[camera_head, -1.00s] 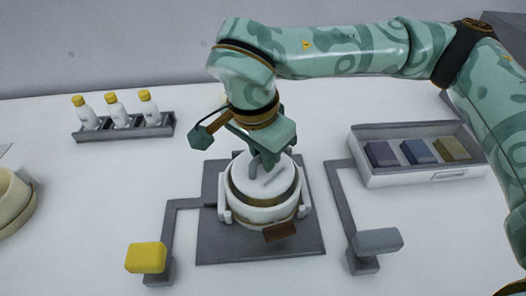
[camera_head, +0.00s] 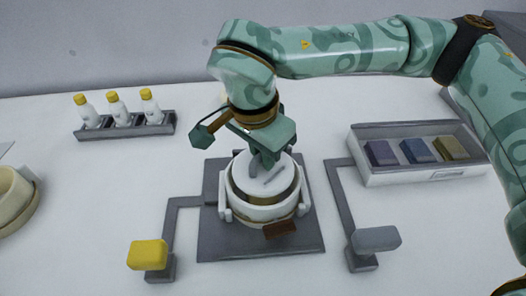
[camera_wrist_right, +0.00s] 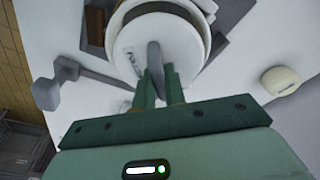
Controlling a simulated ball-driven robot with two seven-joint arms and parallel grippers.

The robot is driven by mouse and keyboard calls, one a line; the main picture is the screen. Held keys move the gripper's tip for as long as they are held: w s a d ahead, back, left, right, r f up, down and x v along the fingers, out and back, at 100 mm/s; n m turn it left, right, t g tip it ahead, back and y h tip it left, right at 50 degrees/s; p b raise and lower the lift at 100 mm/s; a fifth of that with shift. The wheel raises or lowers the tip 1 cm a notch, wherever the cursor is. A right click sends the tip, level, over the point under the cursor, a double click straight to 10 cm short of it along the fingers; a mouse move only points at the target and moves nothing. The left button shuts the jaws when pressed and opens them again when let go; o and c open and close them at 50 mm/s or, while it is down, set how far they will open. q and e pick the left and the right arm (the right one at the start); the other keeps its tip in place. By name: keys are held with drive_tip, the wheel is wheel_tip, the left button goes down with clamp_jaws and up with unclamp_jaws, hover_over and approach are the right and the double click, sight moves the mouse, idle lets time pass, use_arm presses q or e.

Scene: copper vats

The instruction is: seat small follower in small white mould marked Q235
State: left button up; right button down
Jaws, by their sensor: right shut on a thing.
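The small white mould (camera_head: 267,213) stands on a grey plate in the middle of the table in the head view. A brown tag hangs at its front; I cannot read a mark. The follower (camera_head: 279,179) is a white disc with a grey upright grip. My right gripper (camera_head: 266,166) is shut on that grip from above. In the right wrist view the follower (camera_wrist_right: 130,44) lies over the mould's mouth, with a dark brownish band between it and the mould's white rim. I cannot tell how deep it sits. My left gripper is not in view.
A grey plate (camera_head: 225,245) carries the mould, with a yellow pad (camera_head: 147,254) and a grey pad (camera_head: 376,239) on brackets either side. A rack (camera_head: 125,131) of yellow-capped bottles, a tray (camera_head: 420,178) of coloured blocks and a cream round vessel (camera_head: 12,200) stand apart.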

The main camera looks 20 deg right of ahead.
use_arm(q)
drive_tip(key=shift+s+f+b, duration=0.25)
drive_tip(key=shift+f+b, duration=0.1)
drive_tip(key=shift+b, duration=0.05)
use_arm(e)
drive_tip(key=shift+f, duration=1.4)
idle(0.4)
drive_tip(key=c, duration=1.4)
unclamp_jaws()
use_arm(q)
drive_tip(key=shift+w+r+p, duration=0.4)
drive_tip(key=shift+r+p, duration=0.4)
drive_tip(key=shift+p, duration=0.15)
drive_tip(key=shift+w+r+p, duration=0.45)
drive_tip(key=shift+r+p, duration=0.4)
drive_tip(key=shift+p, duration=0.05)
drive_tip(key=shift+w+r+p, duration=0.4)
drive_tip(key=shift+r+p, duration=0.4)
drive_tip(key=shift+p, duration=0.15)
use_arm(e)
drive_tip(key=shift+s+a+r, duration=0.2)
drive_tip(key=shift+a+r, duration=0.15)
drive_tip(key=shift+r, duration=2.35)
drive_tip(key=shift+s+a+r, duration=0.15)
drive_tip(key=shift+a+r, duration=0.25)
drive_tip(key=shift+r, duration=2.25)
drive_tip(key=shift+s+a+r, duration=0.2)
drive_tip(key=shift+a+r, duration=0.15)
drive_tip(key=shift+r, duration=2.35)
